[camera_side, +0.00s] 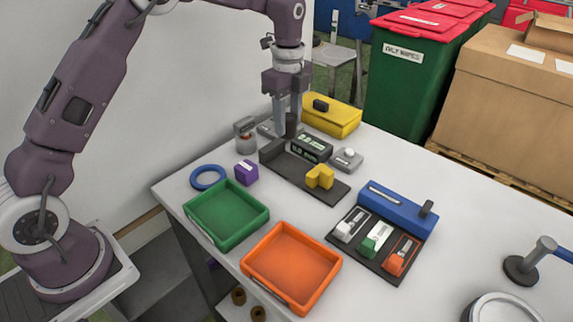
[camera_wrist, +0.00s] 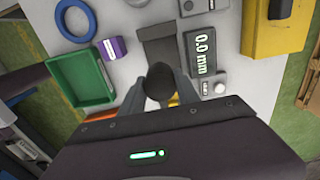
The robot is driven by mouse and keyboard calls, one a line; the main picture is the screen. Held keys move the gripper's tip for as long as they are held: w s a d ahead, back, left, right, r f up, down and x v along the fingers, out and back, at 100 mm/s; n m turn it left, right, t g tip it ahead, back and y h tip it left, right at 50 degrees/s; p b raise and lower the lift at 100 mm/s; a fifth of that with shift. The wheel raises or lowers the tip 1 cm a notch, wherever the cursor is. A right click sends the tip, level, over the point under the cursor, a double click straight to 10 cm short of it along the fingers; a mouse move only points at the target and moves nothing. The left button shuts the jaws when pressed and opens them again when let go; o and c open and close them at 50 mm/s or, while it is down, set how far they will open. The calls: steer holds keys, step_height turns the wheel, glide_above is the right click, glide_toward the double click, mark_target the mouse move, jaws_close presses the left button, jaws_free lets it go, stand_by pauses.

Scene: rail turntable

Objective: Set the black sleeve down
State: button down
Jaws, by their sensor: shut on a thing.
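The black sleeve (camera_side: 291,124) is a small dark cylinder, held roughly upright between the fingers of my gripper (camera_side: 287,115). In the wrist view the sleeve (camera_wrist: 160,76) shows its dark round end between the two grey fingertips of my gripper (camera_wrist: 161,90). It is at the back end of a dark grey fixture (camera_side: 318,179), beside a digital gauge (camera_side: 311,147) that reads 0.0 mm in the wrist view. I cannot tell whether the sleeve touches the fixture or hangs just above it.
A yellow case (camera_side: 335,118) stands behind. A purple block (camera_side: 246,172), a blue ring (camera_side: 208,177), a green tray (camera_side: 190,219) and an orange tray (camera_side: 332,275) lie left and front. A yellow block (camera_side: 320,177) is on the fixture. A blue switch unit (camera_side: 395,214) stands right; the table beyond is mostly clear.

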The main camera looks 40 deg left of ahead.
steer(key=f, duration=1)
steer(key=shift+w+a, duration=0.35)
steer(key=shift+w, duration=0.05)
steer(key=shift+f, duration=0.15)
steer(key=c, duration=0.9)
jaws_free()
